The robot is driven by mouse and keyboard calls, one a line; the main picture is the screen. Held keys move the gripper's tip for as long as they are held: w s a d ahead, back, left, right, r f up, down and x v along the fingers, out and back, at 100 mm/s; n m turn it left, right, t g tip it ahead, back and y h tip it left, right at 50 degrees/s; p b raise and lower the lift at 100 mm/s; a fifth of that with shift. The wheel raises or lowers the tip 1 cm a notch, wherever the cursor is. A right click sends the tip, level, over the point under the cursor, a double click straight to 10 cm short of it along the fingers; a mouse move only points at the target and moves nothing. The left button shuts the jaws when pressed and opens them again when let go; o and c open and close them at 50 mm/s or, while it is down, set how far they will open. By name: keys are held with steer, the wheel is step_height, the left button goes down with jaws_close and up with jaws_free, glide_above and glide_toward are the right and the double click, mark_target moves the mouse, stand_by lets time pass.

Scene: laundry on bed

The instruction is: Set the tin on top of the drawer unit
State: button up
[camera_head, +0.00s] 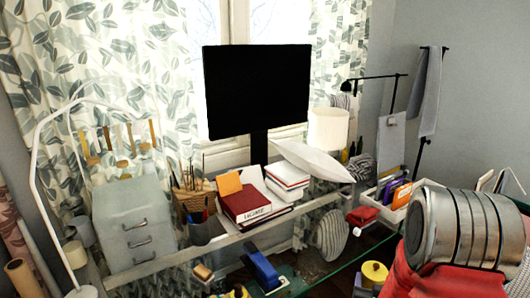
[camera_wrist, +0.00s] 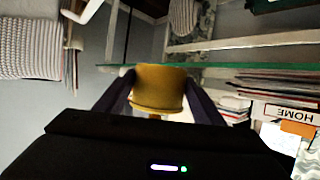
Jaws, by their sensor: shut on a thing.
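The tin (camera_wrist: 160,88) is a yellow, round can. In the wrist view it sits between the two dark fingers of my gripper (camera_wrist: 158,97), which is shut on it. In the head view the yellow tin (camera_head: 374,273) shows at the lower right, beside my arm; the fingers there are mostly hidden. The drawer unit (camera_head: 133,225) is a grey box with several handled drawers, at the left of the desk in the head view. The tin is well to the right of it and apart from it. The unit's front top looks bare.
A white lamp (camera_head: 38,170) arches over the drawer unit, and tools hang behind it. A pencil holder (camera_head: 190,198), red book (camera_head: 243,203) and monitor (camera_head: 257,92) stand to its right. A blue stapler-like thing (camera_head: 263,270) lies on the glass in front.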

steer(key=w+a+r+n+y, duration=0.2)
steer(key=a+r, duration=0.4)
steer(key=a, duration=0.3)
steer(key=w+a+r+n+y, duration=0.2)
steer(key=a+r, duration=0.5)
steer(key=a, duration=0.3)
steer(key=shift+w+a+t+y, duration=0.15)
steer(key=shift+a+t+y, duration=0.15)
steer(key=shift+t, duration=0.1)
steer(key=shift+f, duration=0.1)
steer(key=s+f, duration=0.5)
steer(key=f, duration=0.1)
steer(key=shift+f, duration=0.1)
